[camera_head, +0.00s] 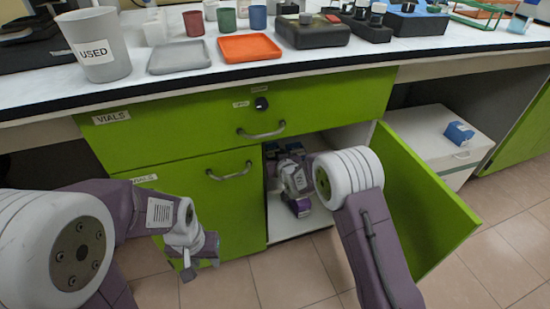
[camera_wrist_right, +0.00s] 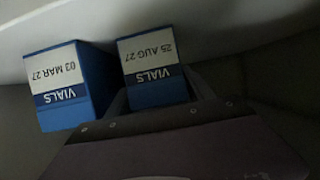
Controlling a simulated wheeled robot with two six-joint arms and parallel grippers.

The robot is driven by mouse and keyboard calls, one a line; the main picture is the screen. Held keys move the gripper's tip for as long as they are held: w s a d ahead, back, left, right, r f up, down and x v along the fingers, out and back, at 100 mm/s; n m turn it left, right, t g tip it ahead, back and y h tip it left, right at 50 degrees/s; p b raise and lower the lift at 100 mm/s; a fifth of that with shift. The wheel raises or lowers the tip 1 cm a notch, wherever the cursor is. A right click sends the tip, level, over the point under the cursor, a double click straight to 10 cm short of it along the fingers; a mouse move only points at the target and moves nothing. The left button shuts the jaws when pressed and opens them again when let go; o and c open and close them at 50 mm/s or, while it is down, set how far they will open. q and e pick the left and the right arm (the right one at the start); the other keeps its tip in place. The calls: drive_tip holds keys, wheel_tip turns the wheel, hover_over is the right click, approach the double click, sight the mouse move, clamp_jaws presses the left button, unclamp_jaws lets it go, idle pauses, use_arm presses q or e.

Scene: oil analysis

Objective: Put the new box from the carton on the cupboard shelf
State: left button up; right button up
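The cupboard (camera_head: 276,225) under the bench has its right door (camera_head: 420,205) open. My right arm reaches inside. Two blue vial boxes stand side by side in the right wrist view, with labels upside down: one reads "03 MAR 27" (camera_wrist_right: 72,95), the other "25 AUG 27" (camera_wrist_right: 155,88). My right gripper (camera_wrist_right: 160,105) has a finger close against each side of the "25 AUG 27" box and appears shut on it. The blue boxes show only partly in the head view. The white carton (camera_head: 425,135) stands right of the door. My left gripper (camera_head: 201,262) looks open and empty before the closed left door.
Another blue box (camera_head: 459,133) lies on the carton top. The bench top above holds a "USED" bin (camera_head: 95,45), a grey tray (camera_head: 179,57), an orange tray (camera_head: 249,47), cups and dark cases. The drawer (camera_head: 235,118) is closed. Floor before the cupboard is clear.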

drive_tip(key=shift+s+d+r+p, duration=0.15)
drive_tip(key=shift+s+r+p, duration=0.2)
drive_tip(key=p+v, duration=0.4)
drive_tip(key=v, duration=0.4)
drive_tip(key=shift+s+r, duration=0.1)
drive_tip(key=shift+f+v, duration=0.2)
drive_tip(key=shift+v, duration=0.75)
drive_tip(key=shift+s+d+r, duration=0.2)
drive_tip(key=shift+s, duration=0.3)
drive_tip(key=s+d+f+m+g+h, duration=0.1)
drive_tip(key=s+d+g, duration=0.4)
drive_tip(key=s, duration=0.8)
drive_tip(key=s+d+f+m+g+h, duration=0.2)
drive_tip(key=s+d+g, duration=0.4)
drive_tip(key=s+d, duration=0.3)
drive_tip(key=s+h, duration=0.1)
drive_tip(key=s, duration=0.3)
drive_tip(key=shift+d+m+g, duration=0.3)
drive_tip(key=shift+d+m, duration=0.1)
